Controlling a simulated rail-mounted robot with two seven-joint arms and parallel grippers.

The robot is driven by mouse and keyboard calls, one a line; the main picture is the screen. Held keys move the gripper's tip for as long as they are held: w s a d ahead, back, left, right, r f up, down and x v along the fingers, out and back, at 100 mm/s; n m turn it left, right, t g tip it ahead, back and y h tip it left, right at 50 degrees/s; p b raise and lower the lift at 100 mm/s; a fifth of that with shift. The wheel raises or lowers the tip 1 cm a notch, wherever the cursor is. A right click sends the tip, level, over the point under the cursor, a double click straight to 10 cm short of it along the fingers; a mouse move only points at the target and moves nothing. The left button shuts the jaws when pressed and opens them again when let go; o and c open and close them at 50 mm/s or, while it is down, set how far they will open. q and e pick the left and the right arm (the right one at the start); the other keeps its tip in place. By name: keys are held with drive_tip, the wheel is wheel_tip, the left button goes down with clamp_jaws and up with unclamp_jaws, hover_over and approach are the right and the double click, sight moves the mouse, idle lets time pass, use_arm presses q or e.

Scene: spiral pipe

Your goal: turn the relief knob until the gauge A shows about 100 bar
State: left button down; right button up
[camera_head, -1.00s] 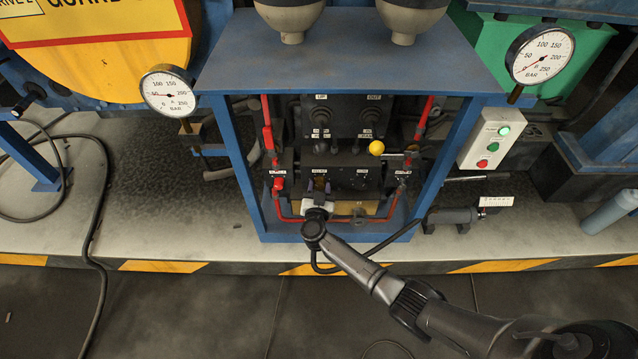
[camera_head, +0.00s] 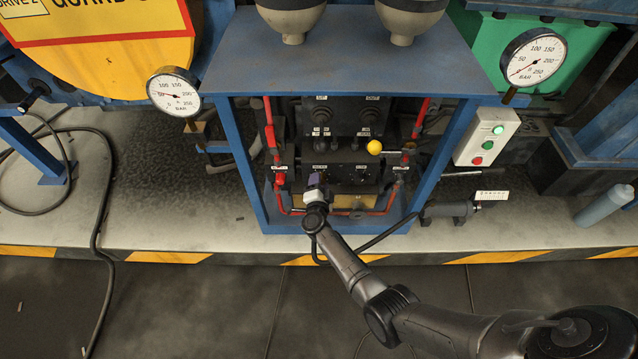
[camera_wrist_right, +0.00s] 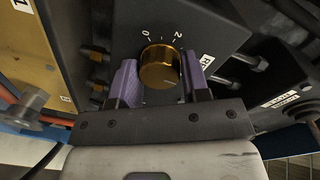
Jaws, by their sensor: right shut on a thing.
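The relief knob (camera_wrist_right: 160,68) is a gold knob on a dark panel, with a scale marked 0 and 2 above it in the right wrist view. My right gripper (camera_wrist_right: 158,80) has its two purple fingers on either side of the knob, shut on it. In the head view my right gripper (camera_head: 316,181) hides the knob. Gauge A (camera_head: 174,92) is the round white dial at the left. Its red needle points left and slightly up, a little above 50 bar as far as I can tell. My left gripper is not in view.
A second gauge (camera_head: 533,58) at the right has its needle near the low end. A yellow ball-ended lever (camera_head: 374,147), red pipes (camera_head: 280,180) and blue frame posts (camera_head: 242,165) surround the panel. A button box (camera_head: 487,137) stands to the right.

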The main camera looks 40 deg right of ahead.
drive_tip(key=shift+m, duration=1.5)
drive_tip(key=o, duration=0.9)
drive_tip(key=shift+p+v, duration=2.5)
drive_tip(key=shift+v, duration=4.45)
